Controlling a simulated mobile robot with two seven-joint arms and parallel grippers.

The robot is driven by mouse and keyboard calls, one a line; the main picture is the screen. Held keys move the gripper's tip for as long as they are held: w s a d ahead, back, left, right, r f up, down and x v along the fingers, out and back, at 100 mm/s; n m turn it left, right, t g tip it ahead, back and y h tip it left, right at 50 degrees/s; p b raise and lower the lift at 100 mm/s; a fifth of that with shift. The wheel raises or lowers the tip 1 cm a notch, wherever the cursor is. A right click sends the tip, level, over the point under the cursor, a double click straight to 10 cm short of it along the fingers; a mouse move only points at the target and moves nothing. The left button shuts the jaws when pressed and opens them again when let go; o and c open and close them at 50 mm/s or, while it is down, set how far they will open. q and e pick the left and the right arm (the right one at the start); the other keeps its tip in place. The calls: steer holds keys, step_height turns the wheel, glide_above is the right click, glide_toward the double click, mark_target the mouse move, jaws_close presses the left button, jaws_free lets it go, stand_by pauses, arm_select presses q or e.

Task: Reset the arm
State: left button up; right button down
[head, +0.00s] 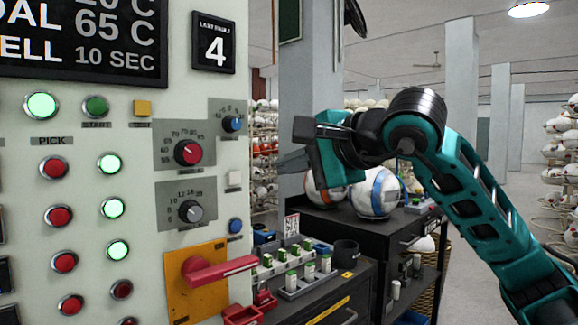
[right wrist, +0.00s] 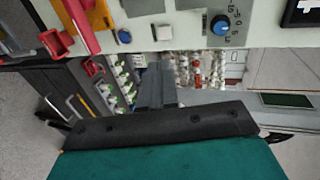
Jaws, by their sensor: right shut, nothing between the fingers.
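My right arm (head: 470,190), teal and black, comes in from the right in the head view and bends over at a raised elbow joint. My right gripper (head: 283,162) points left toward the control panel, in front of the pillar and above the dark cart. Its dark fingers are together with nothing between them, and they also show in the right wrist view (right wrist: 160,66). The tips look clear of the panel face. My left gripper is not in view.
The control panel (head: 70,135) has lit green buttons, red buttons, dials and a red lever (head: 215,272) on an orange plate. A dark cart (head: 350,222) holds balls, including a blue-striped one (head: 374,192). A rack of small bottles (head: 302,280) stands lower. Ball shelves and open floor lie behind.

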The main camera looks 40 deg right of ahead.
stand_by(0.6)
steer(key=a+f+m+g+y, duration=0.5)
steer(key=a+f+m+y, duration=0.9)
steer(key=a+f+y, duration=0.35)
steer(key=d+f+m+t+h, duration=0.2)
steer(key=f+m+t+h, duration=0.35)
steer(key=f+m, duration=0.55)
steer(key=d+f+m+t+h, duration=0.35)
steer(key=f+m+h, duration=0.35)
steer(key=m, duration=0.7)
steer(key=s+f+m+g+h, duration=0.2)
steer(key=s+f+m, duration=0.5)
steer(key=f, duration=0.4)
steer(key=s+f+m+g+h, duration=0.3)
steer(key=s+f+m+g, duration=0.2)
steer(key=f, duration=0.6)
steer(key=s+m, duration=0.2)
steer(key=shift+s+a+f+g+p, duration=0.2)
steer(key=shift+s+f+g+p, duration=0.05)
steer(key=shift+s+g+p, duration=0.05)
